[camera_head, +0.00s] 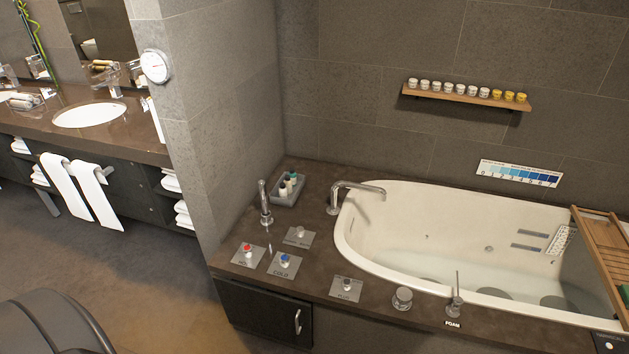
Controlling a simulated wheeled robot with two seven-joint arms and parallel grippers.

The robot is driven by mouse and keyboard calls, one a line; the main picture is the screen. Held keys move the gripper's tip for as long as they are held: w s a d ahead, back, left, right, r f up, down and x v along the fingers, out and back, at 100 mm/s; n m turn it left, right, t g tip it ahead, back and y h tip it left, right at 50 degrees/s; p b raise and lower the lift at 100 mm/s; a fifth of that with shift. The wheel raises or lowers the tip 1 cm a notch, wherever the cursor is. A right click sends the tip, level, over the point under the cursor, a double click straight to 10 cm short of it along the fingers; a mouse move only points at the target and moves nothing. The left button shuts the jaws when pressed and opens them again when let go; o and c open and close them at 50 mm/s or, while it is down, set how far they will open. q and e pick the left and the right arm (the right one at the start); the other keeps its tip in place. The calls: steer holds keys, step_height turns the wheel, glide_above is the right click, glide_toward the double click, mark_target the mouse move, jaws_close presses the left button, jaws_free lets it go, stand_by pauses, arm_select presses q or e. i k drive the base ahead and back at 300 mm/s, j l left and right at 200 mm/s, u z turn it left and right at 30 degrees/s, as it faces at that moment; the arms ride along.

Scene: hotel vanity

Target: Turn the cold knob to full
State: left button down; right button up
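The cold knob (285,261) is a small knob with a blue mark on a square grey plate labelled COLD, on the dark tub deck (310,285) near its front edge. Its pointer is too small to read. The hot knob (247,251), with a red mark, sits on a similar plate just to its left. The tub spout (357,190) stands behind them, and no running water can be made out at it. Neither of my grippers is in view.
The bathtub (430,218) is to the right, with a wooden tray (601,250) across its far end. Another plate with a knob (299,233) lies behind the cold knob; a plug plate (346,287) lies to its right. A hand shower (264,202) and grey bottle tray (289,190) stand behind.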

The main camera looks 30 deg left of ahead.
mark_target(284, 258)
steer(key=j+u, duration=0.4)
steer(key=i+j+u, duration=0.15)
steer(key=j+u, duration=0.25)
